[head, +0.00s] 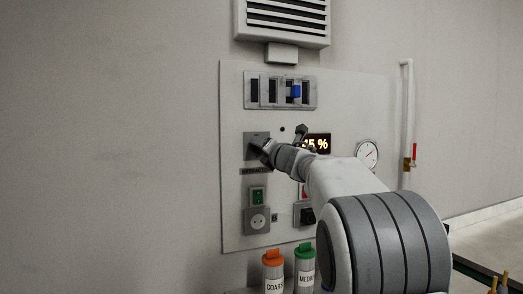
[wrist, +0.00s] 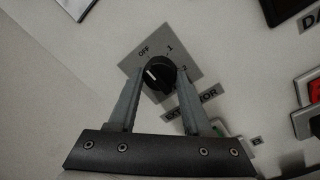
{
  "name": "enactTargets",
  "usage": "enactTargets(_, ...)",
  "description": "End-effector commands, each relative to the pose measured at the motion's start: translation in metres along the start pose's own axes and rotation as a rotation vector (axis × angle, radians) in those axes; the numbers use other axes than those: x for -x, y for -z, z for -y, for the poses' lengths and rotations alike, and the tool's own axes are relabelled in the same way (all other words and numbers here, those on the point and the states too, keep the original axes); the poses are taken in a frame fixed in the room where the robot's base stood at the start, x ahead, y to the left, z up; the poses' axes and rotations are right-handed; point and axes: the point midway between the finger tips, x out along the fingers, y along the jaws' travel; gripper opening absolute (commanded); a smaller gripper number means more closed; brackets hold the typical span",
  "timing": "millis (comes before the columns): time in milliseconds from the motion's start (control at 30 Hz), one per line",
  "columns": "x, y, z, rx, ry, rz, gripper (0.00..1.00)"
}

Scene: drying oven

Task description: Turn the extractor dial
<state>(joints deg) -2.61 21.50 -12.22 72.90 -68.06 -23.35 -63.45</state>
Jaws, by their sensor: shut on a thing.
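The extractor dial (wrist: 160,75) is a round black knob on a grey square plate, marked OFF, 1 and 2. A white line on the knob lies on its left side, nearer OFF than 1 or 2. My gripper (wrist: 161,79) has one finger on each side of the knob and is shut on it. In the head view the dial's plate (head: 256,136) shows at the panel's left, and my gripper (head: 265,153) covers the knob. The label below the plate is partly hidden by a finger in the wrist view.
The panel (head: 235,100) also carries a slotted unit with a blue slider (head: 296,91), a lit display (head: 318,143), a gauge (head: 368,154), a green switch (head: 258,196) and a socket (head: 257,221). Orange-capped (head: 272,258) and green-capped (head: 305,252) containers stand below.

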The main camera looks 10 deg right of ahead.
Motion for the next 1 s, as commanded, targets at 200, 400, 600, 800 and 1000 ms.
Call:
enactTargets(200,0.000,0.000,-0.001,0.004,-0.001,-0.001,0.00)
enactTargets(400,0.000,0.000,-0.001,0.004,-0.001,-0.001,0.66)
enactTargets(600,0.000,0.000,0.000,0.002,0.000,0.000,0.79)
enactTargets(800,0.001,0.000,0.000,0.002,0.000,0.000,0.79)
enactTargets(1000,0.018,0.000,0.000,0.000,-0.001,0.002,0.79)
